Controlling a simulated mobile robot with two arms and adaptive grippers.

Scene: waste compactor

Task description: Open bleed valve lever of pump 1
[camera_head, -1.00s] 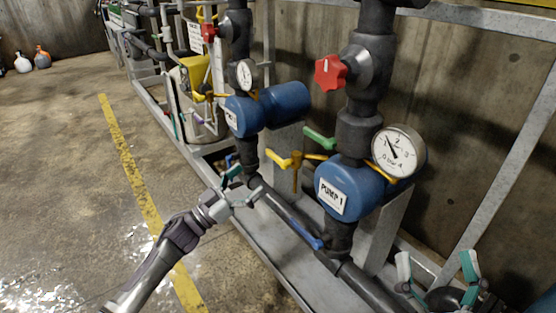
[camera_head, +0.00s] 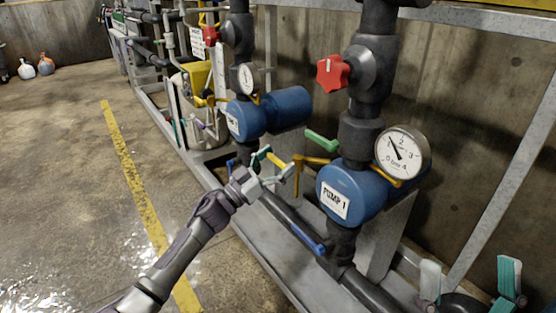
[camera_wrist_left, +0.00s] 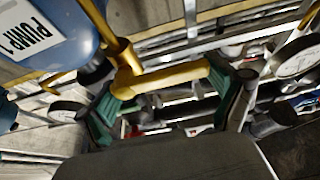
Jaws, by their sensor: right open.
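The blue pump 1 (camera_head: 350,193) carries a white "PUMP 1" label. A yellow lever (camera_head: 277,161) with a yellow stem sticks out to its left. My left gripper (camera_head: 274,167) is at the lever's free end, its fingers apart with the handle between them. In the left wrist view, the yellow lever (camera_wrist_left: 165,77) runs across between the green fingertips (camera_wrist_left: 165,95); I cannot tell whether they touch it. A green lever (camera_head: 321,141) sits above, and a blue lever (camera_head: 307,238) below. My right gripper (camera_head: 468,285) is open and empty at the bottom right.
A pressure gauge (camera_head: 402,153) and a red knob (camera_head: 332,73) are on the pump 1 pipework. A second blue pump (camera_head: 285,108) stands behind left. A grey frame rail (camera_head: 255,240) runs below the pumps. The floor left of it is clear.

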